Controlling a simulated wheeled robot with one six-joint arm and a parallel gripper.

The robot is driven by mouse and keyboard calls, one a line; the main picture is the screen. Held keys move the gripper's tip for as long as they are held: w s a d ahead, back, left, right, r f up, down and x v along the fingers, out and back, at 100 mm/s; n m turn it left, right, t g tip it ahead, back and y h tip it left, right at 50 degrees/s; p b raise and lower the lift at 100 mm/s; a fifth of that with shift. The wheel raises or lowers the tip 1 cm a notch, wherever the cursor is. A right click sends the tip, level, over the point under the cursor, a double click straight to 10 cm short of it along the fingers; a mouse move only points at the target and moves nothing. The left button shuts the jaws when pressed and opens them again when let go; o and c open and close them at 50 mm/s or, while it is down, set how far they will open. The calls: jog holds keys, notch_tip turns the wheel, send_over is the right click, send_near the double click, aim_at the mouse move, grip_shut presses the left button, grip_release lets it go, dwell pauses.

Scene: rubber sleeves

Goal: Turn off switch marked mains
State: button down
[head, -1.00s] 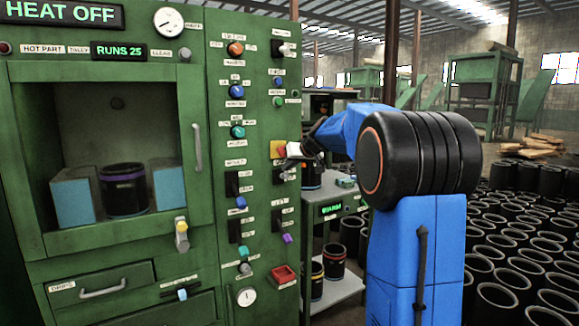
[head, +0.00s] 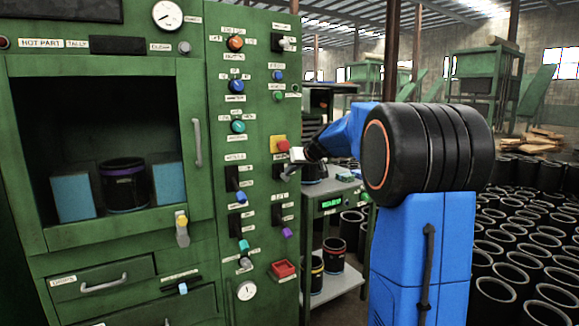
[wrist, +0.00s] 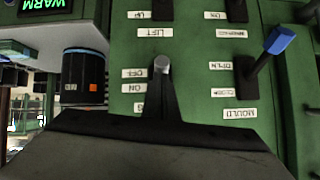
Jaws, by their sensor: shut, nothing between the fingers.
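The switch with ON and OFF labels (wrist: 161,65) has a grey-tipped lever on a dark plate in the wrist view, which shows the panel upside down. Its tip lies beside the OFF label. Its name label is mostly hidden; only a final S shows. The lever also shows in the head view (head: 289,171), pointing down and outward below the red button on yellow. My gripper (head: 297,156) is shut and empty at the panel, just above this lever. In the wrist view my gripper (wrist: 161,104) is right at the lever; whether they touch cannot be told.
The mould lever (wrist: 276,42) with a blue tip is close beside. The red button (head: 283,145) is just above my gripper. The oven window (head: 110,160) and tally display (head: 117,45) are dark. A cart (head: 335,205) with a lit green display stands right of the panel.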

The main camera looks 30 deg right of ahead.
jog(key=shift+r, duration=0.85)
jog(key=shift+s, duration=0.1)
